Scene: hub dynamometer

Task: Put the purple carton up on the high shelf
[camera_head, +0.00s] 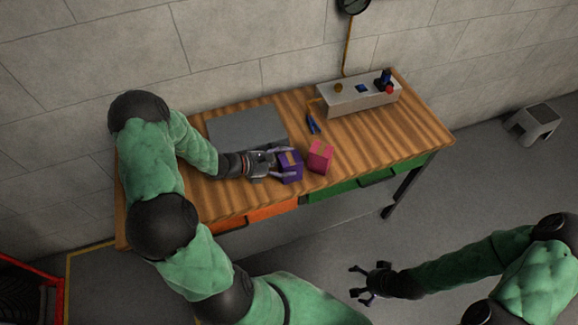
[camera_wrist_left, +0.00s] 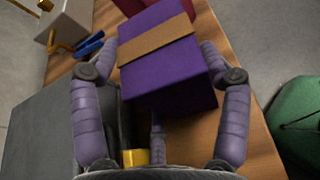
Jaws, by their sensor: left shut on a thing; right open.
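The purple carton (camera_head: 291,172) has a tan strip and stands at the front of the wooden table (camera_head: 370,135). My left gripper (camera_head: 284,165) is shut on it, with a finger on either side. In the left wrist view the purple carton (camera_wrist_left: 170,70) sits between the two fingers of the gripper (camera_wrist_left: 165,75). The carton looks on or very near the table top; I cannot tell if it touches. My right gripper (camera_head: 368,283) is open and empty, over the floor in front of the table. No high shelf is clearly seen.
A pink-red box (camera_head: 320,156) stands right beside the carton. A grey slab (camera_head: 245,128) lies behind it, and a blue tool (camera_head: 313,124) lies nearby. A pale control box (camera_head: 358,97) stands at the back right. A grey stool (camera_head: 533,122) is on the floor at right.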

